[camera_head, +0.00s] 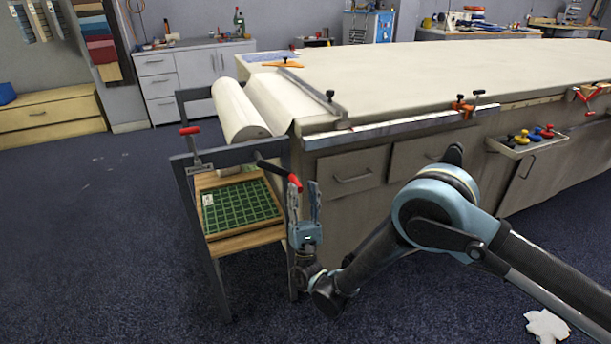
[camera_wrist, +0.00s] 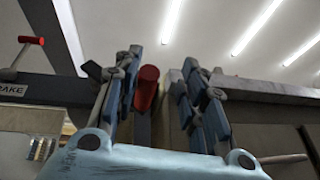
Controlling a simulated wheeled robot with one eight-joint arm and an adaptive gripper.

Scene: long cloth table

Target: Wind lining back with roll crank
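The lining roll (camera_head: 238,112) is a thick white roll on a dark grey frame at the table's left end. Pale lining (camera_head: 275,100) runs from it onto the table. The roll crank (camera_head: 272,169) has a black arm and a red grip (camera_head: 295,183), on the frame's near side. My gripper (camera_head: 303,188) points upward at the crank grip. In the wrist view the red grip (camera_wrist: 147,88) lies between the two fingers of my gripper (camera_wrist: 162,65), nearer the left finger, with a gap on the right. The fingers stand apart; contact on the left is unclear.
A red-handled brake lever (camera_head: 190,131) stands on the frame's left post; its red handle (camera_wrist: 31,40) shows in the wrist view. A green gridded mat (camera_head: 240,207) lies on the frame's shelf. A metal bar (camera_head: 312,90) lies across the cloth. Floor at left is clear.

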